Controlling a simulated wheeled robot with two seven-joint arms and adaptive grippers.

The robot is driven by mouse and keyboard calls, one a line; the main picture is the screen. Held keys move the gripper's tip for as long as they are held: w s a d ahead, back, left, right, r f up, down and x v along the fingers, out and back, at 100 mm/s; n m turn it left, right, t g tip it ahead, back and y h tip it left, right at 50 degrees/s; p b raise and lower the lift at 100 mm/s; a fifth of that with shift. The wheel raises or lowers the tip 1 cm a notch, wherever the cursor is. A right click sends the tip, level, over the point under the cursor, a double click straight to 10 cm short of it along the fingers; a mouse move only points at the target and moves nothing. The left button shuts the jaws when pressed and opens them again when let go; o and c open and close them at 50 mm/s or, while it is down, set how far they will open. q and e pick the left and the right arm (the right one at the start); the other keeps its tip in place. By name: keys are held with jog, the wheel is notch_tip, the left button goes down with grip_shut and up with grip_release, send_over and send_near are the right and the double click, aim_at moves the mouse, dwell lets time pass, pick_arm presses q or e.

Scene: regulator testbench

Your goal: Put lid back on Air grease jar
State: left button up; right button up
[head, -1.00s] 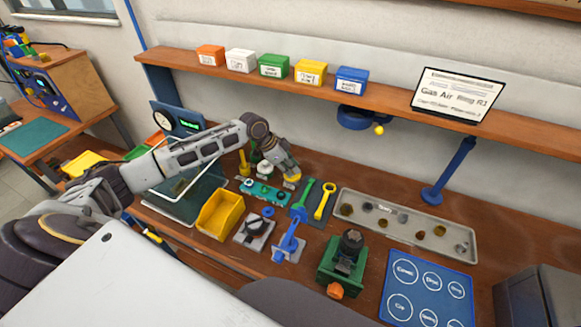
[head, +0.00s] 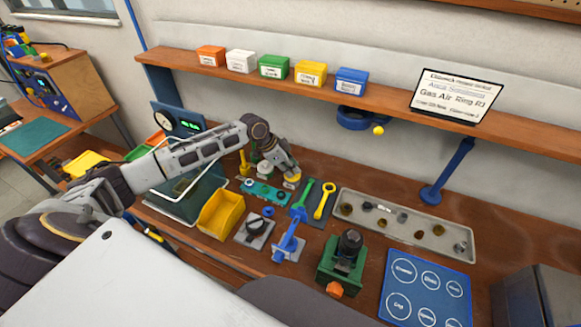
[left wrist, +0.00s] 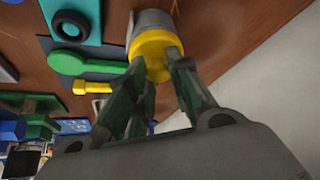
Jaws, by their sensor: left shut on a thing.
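My left gripper (head: 291,172) is at the back of the bench, beside the teal strip. It is shut on a yellow lid (left wrist: 153,50), with its fingers around the lid's edge in the left wrist view (left wrist: 160,72). The lid sits at the mouth of a light grey jar (left wrist: 150,20) standing on the wood. Whether it is fully seated I cannot tell. In the head view the yellow lid (head: 291,180) shows just under my fingertips, and the jar is mostly hidden. Any label is unreadable. My right gripper is not in view.
A white jar (head: 264,169) stands close left of my gripper. The teal strip (head: 262,191), a green wrench (head: 302,196) and a yellow wrench (head: 325,200) lie in front. A grey parts tray (head: 385,240) is to the right. The shelf (head: 400,99) runs above.

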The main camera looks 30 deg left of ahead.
pick_arm(q)
jog(key=o, duration=0.9)
jog(key=shift+c, duration=0.2)
jog(key=o, duration=0.5)
jog(key=shift+c, duration=0.2)
jog(key=shift+r, duration=0.2)
jog(key=shift+r+p, duration=1.05)
jog(key=shift+p, duration=0.2)
jog(key=shift+r+p, duration=0.35)
jog(key=shift+r, duration=1.9)
